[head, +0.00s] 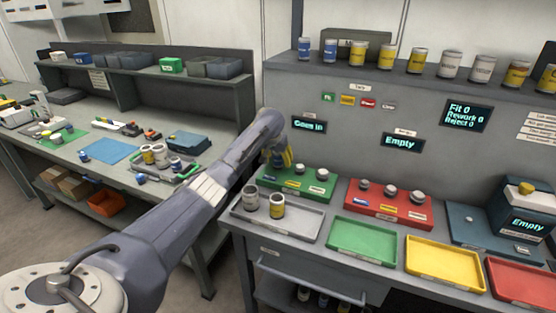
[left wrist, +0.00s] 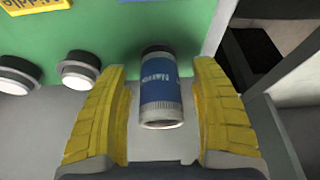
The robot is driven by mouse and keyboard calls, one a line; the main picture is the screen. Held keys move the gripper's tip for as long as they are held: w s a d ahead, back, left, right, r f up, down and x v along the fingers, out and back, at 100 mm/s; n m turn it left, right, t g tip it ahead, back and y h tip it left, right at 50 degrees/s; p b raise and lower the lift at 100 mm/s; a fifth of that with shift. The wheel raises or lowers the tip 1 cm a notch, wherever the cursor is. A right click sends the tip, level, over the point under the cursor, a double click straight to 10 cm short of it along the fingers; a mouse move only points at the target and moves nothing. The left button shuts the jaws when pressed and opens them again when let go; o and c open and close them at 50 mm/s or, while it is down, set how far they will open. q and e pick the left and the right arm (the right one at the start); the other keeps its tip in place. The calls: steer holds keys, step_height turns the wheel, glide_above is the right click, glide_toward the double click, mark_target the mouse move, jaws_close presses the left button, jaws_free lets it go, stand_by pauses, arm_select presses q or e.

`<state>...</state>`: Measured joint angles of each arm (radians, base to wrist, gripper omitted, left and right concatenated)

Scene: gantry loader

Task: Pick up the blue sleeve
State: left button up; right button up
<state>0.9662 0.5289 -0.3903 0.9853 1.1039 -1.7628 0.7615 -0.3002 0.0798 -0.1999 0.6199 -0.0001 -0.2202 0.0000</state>
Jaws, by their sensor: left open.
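The blue sleeve (left wrist: 160,92) shows in the left wrist view as a small metal cylinder with a blue labelled band and grey ends. It lies between the two yellow fingers of my left gripper (left wrist: 160,72), with a gap on each side. The gripper is open. In the head view my left gripper (head: 281,160) is low over the left end of the green gauge board (head: 322,187), and the sleeve cannot be made out there. My right gripper is not in view.
A grey tray (head: 298,230) in front holds a plain sleeve (head: 251,198) and a yellow-banded sleeve (head: 277,206). A red board (head: 410,213) stands to the right. Empty green (head: 362,243) and yellow (head: 445,264) trays lie in front. Several sleeves line the upper shelf.

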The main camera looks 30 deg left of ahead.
arm_select(q)
steer(key=shift+o, duration=0.3)
jaws_close()
steer(key=shift+r, duration=0.15)
step_height(320, 180, up, 20)
stand_by(0.8)
steer(key=shift+r, duration=0.1)
stand_by(0.4)
steer(key=shift+r, duration=2.05)
steer(key=shift+f, duration=0.1)
